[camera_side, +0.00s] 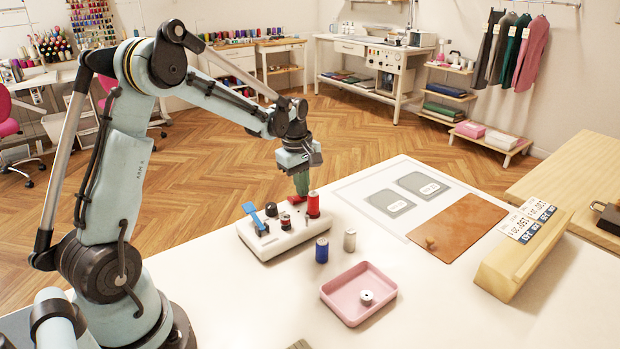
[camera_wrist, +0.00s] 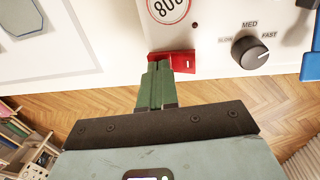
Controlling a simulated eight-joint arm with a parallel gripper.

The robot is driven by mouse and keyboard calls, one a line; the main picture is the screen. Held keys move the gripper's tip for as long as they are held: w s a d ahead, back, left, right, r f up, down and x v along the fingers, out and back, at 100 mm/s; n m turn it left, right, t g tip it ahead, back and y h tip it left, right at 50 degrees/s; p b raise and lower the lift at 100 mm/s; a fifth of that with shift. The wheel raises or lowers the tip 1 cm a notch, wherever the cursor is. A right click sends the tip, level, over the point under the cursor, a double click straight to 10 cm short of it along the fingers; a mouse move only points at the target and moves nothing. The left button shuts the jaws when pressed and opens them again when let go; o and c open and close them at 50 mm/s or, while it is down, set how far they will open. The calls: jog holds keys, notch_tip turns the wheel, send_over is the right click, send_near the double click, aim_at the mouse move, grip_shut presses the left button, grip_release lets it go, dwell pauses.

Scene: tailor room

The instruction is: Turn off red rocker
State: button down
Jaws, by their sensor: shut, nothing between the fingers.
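The red rocker (camera_side: 296,200) is on the far edge of a white control box (camera_side: 290,238). It also shows in the wrist view (camera_wrist: 184,62), with a small white mark on its right part. My gripper (camera_side: 301,186) is shut and empty, its green fingers pointing down at the rocker. In the wrist view my fingertips (camera_wrist: 158,68) overlap the left part of the rocker; I cannot tell whether they press on it. The fingers hide some of it.
Blue (camera_side: 322,250) and pale (camera_side: 350,240) spools and a pink tray (camera_side: 346,312) stand in front.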

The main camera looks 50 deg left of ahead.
jog(key=shift+s, duration=0.15)
jog(key=shift+s+r, duration=0.2)
jog(key=shift+s, duration=0.45)
notch_tip(320, 180, up, 14)
jog(key=w, duration=0.2)
dwell(0.6)
jog(key=shift+d, duration=0.1)
jog(key=s+d+f+m+t, duration=0.2)
jog(key=s+d+m+t, duration=0.1)
jog(key=s+d+m, duration=0.4)
jog(key=s+d+f+m+t, duration=0.3)
jog(key=s+d+m, duration=0.4)
jog(key=d+m, duration=0.2)
jog(key=shift+s+d+f+m, duration=0.15)
jog(key=shift+d+f+m, duration=0.15)
jog(key=shift+m, duration=0.8)
